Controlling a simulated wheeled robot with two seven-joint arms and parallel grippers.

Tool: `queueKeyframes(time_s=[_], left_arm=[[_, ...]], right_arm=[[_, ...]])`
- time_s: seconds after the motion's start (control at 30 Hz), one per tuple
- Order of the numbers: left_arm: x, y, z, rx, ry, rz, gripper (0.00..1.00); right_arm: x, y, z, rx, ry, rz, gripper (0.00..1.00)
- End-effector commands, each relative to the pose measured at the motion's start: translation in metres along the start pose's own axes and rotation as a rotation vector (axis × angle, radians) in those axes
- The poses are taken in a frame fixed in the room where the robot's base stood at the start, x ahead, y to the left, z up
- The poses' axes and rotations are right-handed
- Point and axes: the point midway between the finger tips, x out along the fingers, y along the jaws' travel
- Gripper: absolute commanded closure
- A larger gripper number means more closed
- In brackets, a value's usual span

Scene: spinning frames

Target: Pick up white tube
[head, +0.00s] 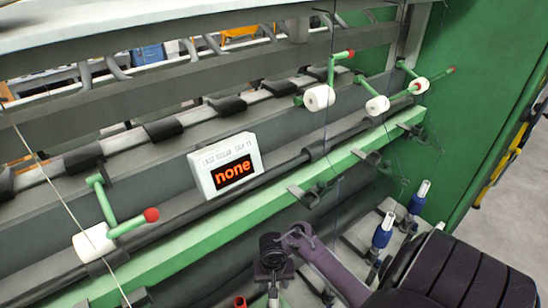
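White tubes sit on green holder arms with red tips along the machine. One white tube (92,243) is at the lower left. Two others, one tube (319,98) and one tube (377,106), are at the upper right, with a further small tube (421,86) beside them. My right arm comes in from the lower right, and its dark end (272,252) is below the green rail, well apart from every white tube. Its fingers are not clear, so I cannot tell whether it is open or shut. My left gripper is not in view.
A white box with an orange "none" display (229,165) stands on the machine's middle ledge. A green rail (215,222) runs diagonally across the front. Blue and white bobbins (383,232) stand upright at the lower right. A green end panel (480,90) closes the right side; floor shows beyond it.

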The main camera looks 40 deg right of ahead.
Motion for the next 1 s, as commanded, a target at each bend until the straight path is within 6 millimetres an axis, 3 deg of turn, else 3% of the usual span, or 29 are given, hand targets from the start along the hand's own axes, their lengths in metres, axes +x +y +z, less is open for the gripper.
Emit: queueKeyframes(time_s=[0.27,0.7,1.0], left_arm=[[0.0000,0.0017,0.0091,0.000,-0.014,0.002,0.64],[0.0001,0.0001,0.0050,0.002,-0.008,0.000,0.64],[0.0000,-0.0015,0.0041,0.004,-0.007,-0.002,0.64]], right_arm=[[0.0027,0.0001,-0.0001,0.000,0.001,-0.001,0.46],[0.0023,-0.0001,-0.0003,0.000,0.001,-0.001,1.00],[0.0014,-0.0004,-0.0003,0.000,0.001,-0.001,1.00]])
